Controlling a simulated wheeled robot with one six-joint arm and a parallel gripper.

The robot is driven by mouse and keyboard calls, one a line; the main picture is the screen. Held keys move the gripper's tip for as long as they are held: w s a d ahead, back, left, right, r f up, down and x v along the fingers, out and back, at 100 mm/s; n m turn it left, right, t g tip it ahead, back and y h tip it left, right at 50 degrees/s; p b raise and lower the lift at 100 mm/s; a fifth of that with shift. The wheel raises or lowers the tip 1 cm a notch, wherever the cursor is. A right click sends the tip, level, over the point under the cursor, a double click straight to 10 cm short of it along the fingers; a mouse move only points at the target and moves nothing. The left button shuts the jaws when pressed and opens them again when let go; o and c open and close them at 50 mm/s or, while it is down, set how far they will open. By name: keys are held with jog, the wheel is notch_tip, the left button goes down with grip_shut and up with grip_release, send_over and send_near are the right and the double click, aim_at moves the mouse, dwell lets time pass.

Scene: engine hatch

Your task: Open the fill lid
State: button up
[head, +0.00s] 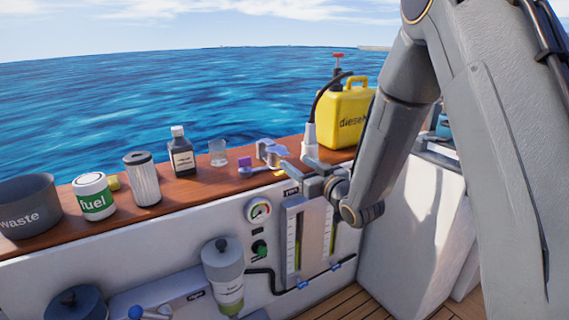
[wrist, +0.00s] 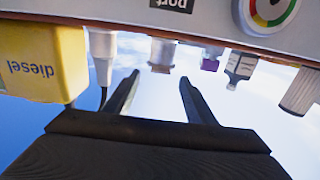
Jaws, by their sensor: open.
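A small silver-grey fitting (head: 269,149) stands on the wooden ledge just left of my gripper in the head view. It may be the fill lid, but its parts are too small to tell. In the wrist view, which is upside down, it shows as a silver cylinder with a brown lower part (wrist: 163,52), ahead of the fingertips. My gripper (head: 296,168) is open and empty at the ledge's front edge, above the gauge panel. Its two dark fingers (wrist: 160,80) are spread apart in the wrist view, with nothing between them.
The yellow diesel can (head: 346,118) and a white nozzle with a black hose (head: 309,136) stand close behind my gripper. A purple-ended item (head: 246,168), a glass (head: 217,153), a dark bottle (head: 181,155), a filter (head: 142,180), fuel tin (head: 94,197) and waste pot (head: 28,207) line the ledge leftward.

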aim_at(284, 154)
jog(key=shift+x, duration=3.95)
jog(key=shift+a+r, duration=0.1)
jog(key=shift+r, duration=0.05)
